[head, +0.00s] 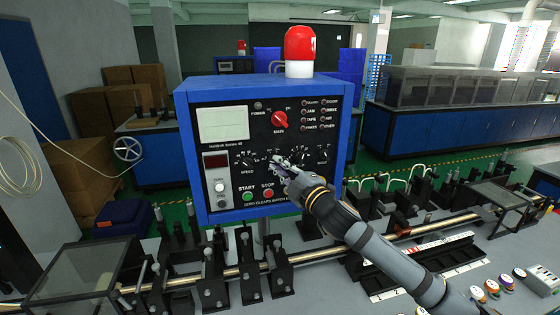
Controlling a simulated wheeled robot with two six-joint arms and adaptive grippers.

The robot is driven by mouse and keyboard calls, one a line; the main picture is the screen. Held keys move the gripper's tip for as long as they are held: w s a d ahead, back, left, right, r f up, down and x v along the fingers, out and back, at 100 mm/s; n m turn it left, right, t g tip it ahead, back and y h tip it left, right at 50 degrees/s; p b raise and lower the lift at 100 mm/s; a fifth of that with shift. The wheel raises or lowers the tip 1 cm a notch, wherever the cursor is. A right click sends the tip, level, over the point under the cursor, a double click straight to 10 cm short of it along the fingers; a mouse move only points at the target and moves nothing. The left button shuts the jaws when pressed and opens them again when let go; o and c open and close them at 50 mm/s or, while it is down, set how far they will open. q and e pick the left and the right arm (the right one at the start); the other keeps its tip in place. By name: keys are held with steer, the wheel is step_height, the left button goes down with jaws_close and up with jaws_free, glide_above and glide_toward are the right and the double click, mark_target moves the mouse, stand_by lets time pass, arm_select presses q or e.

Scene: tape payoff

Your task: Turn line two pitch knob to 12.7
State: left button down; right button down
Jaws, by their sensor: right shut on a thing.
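A blue control box with a black front panel (240,130) faces me. A row of small knobs runs across the lower half of its panel; the one at the left is marked speed (246,160). My right gripper (279,163) reaches in from the lower right and is shut on a knob in the middle of this row. The gripper covers most of that knob and its label, so I cannot read its name or pointer setting. A dark display with a red tint (216,161) is left of the knobs; its digits are unreadable. My left gripper is out of view.
A red main switch (279,119) sits above the knobs. A green start button (247,197) and a red stop button (268,194) lie just below. A red beacon (300,44) tops the box. Metal rails with black brackets (245,265) run in front.

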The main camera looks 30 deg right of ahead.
stand_by(0.3)
steer(key=c, duration=1.4)
jaws_free()
